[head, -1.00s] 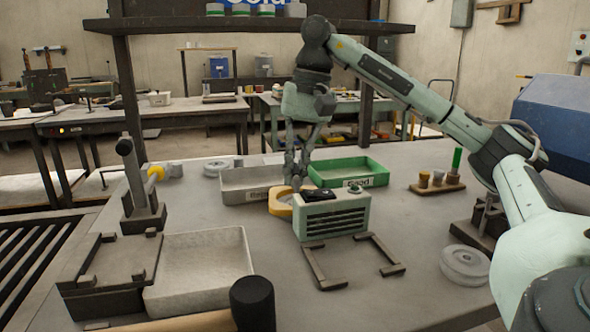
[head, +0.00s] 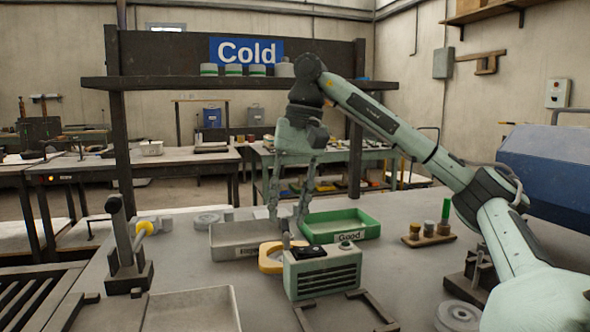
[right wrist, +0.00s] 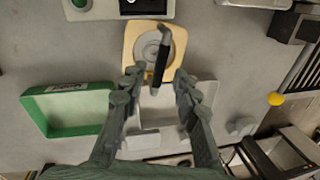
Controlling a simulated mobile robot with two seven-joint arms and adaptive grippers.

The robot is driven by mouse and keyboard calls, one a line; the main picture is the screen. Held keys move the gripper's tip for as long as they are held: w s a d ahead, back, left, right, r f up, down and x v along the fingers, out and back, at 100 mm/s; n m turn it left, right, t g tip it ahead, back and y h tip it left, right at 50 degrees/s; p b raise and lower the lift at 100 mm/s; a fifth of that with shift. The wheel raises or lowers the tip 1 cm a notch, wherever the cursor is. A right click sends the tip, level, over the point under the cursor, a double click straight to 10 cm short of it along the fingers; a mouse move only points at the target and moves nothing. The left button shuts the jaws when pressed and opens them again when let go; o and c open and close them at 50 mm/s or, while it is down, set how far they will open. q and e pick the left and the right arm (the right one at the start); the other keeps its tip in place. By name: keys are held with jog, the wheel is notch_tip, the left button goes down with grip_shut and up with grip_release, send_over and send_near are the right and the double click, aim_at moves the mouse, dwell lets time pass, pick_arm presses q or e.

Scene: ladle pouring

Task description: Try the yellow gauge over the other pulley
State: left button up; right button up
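The yellow gauge (head: 268,261) lies on the table behind the pale green device, partly hidden by it. In the right wrist view the gauge (right wrist: 130,42) is a yellow frame around a grey pulley (right wrist: 146,45). A dark upright handle (right wrist: 159,62) stands at the gauge; its foot is hard to make out. My right gripper (head: 287,217) is open and empty above the gauge, fingers pointing down, with the handle's end between its tips in the wrist view. Another grey pulley (head: 458,317) lies at front right. My left gripper is not in view.
A green tray (head: 340,238) labelled Good and a grey tray (head: 222,256) stand behind the pale green device (head: 325,275). A lever stand (head: 127,262) with a yellow knob is at left. A peg block (head: 430,239) stands right. A shelf post (head: 120,150) rises behind.

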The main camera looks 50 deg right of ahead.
notch_tip(320, 180, up, 8)
jog(key=s+d, duration=0.1)
dwell(0.6)
jog(key=shift+d+r, duration=0.1)
jog(key=shift+o, duration=0.3)
jog(key=shift+w, duration=0.1)
dwell(0.7)
